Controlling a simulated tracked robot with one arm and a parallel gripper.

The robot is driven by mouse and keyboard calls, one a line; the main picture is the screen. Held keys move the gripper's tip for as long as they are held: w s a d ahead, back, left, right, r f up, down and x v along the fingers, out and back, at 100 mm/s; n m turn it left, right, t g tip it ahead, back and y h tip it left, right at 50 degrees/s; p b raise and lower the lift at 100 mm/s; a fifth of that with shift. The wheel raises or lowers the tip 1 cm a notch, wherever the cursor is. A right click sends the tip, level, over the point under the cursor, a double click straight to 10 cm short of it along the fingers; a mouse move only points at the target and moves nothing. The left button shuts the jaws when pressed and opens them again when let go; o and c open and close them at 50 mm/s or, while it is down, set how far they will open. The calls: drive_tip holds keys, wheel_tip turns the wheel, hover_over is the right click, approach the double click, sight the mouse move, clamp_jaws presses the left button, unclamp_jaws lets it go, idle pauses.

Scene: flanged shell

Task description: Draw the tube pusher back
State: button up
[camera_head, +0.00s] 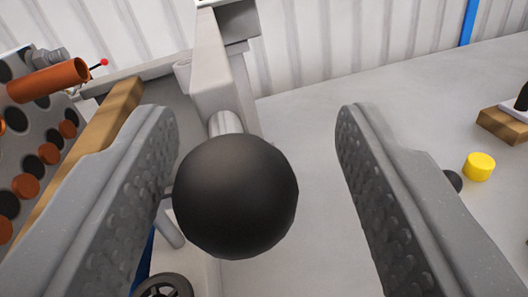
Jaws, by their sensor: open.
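A black ball knob (236,196) sits in the middle of the head camera view, on the end of a pale grey rod (226,122) that runs back to a grey upright frame (212,65). I take this to be the tube pusher's handle, though the pusher's far end is hidden. My gripper (255,135) is open, with one textured finger on each side of the knob. The knob is nearer the left finger, and a clear gap shows to the right finger. I cannot tell whether the left finger touches it.
At the left, a holed plate (40,150) carries orange tube ends, with an orange tube (48,80) sticking out and a wooden strip (85,155) beside it. A yellow cylinder (479,166) and a wooden block (502,127) are at the right.

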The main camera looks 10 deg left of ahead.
drive_tip(key=s, duration=1.2)
drive_tip(key=shift+a, duration=0.15)
drive_tip(key=shift+f, duration=0.1)
drive_tip(key=s+a+r+n+g, duration=0.1)
drive_tip(key=s+r, duration=0.1)
drive_tip(key=r, duration=0.9)
drive_tip(key=s+r+n, duration=0.1)
drive_tip(key=s+r, duration=0.2)
drive_tip(key=r, duration=0.8)
drive_tip(key=s+a+r+g, duration=0.1)
drive_tip(key=s+r, duration=1.9)
drive_tip(key=s, duration=0.1)
drive_tip(key=shift+s+a+r+n+g+y, duration=0.3)
drive_tip(key=shift+s+r, duration=0.05)
drive_tip(key=shift+r, duration=0.05)
